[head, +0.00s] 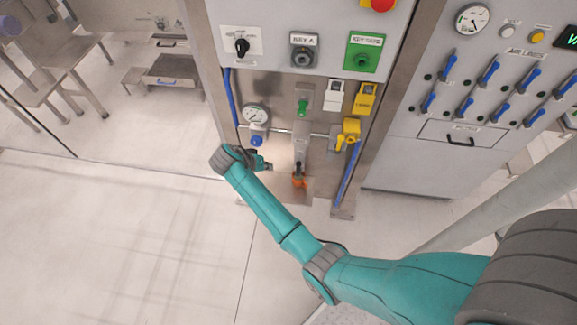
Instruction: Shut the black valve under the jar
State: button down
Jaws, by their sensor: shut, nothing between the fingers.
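The jar (300,150) is a pale upright body on the lower panel, below the green knob (303,106). Under it is the small black valve (298,168), with an orange part (299,183) just beneath. The valve's handle is too small for me to tell its position. My gripper (266,165) is shut and empty. It is to the left of the black valve, at about its height in the picture and apart from it.
A gauge (255,114) with a blue knob (257,141) sits above my gripper. A yellow valve (348,132) and blue pipe (347,185) stand right of the jar. Switches and several blue levers fill the panels above and right.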

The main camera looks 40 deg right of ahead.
aim_at(298, 168)
jog(key=shift+w+r, duration=0.25)
jog(key=shift+r, duration=0.1)
jog(key=shift+d, duration=0.1)
jog(key=s+d+f, duration=0.2)
jog(key=d+f, duration=0.6)
jog(key=d, duration=0.1)
jog(key=shift+s, duration=0.4)
